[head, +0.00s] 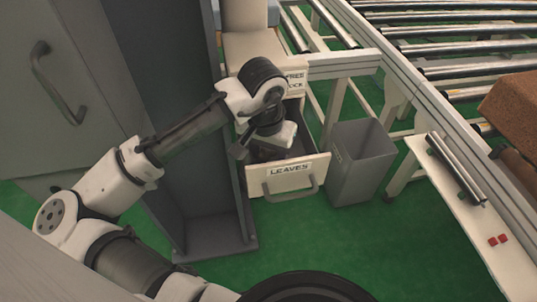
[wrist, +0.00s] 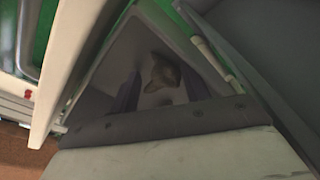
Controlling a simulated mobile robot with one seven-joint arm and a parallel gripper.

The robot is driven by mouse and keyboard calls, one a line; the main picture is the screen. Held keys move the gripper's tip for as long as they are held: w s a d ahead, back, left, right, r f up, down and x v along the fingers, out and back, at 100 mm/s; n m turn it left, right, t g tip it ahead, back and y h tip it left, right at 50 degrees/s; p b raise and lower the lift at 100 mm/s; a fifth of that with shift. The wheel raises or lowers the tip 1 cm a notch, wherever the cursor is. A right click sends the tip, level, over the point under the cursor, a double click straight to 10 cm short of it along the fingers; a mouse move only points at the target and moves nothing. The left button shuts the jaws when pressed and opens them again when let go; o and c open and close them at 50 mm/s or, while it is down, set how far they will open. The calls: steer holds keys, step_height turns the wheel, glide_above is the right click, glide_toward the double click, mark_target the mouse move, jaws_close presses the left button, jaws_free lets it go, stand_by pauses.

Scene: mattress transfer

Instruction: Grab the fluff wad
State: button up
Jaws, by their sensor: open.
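My gripper (head: 262,153) reaches down into the open drawer labelled LEAVES (head: 255,182) in the head view. In the wrist view, its two dark fingers stand apart (wrist: 161,92). A small grey-brown lump, which looks like the fluff wad (wrist: 164,72), lies inside the drawer. It appears between and just beyond the fingertips, with a paler patch beside it. I cannot tell whether the fingers touch it. In the head view the arm and drawer front hide the lump.
A grey bin (head: 362,170) stands right of the drawer. A tall dark cabinet frame (head: 190,130) stands close on the left. A roller conveyor (head: 440,55) and a white shelf with red buttons (head: 497,241) are at the right. Green floor (head: 330,235) is free in front.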

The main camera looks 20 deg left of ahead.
steer(key=c, duration=0.6)
steer(key=shift+c, duration=0.2)
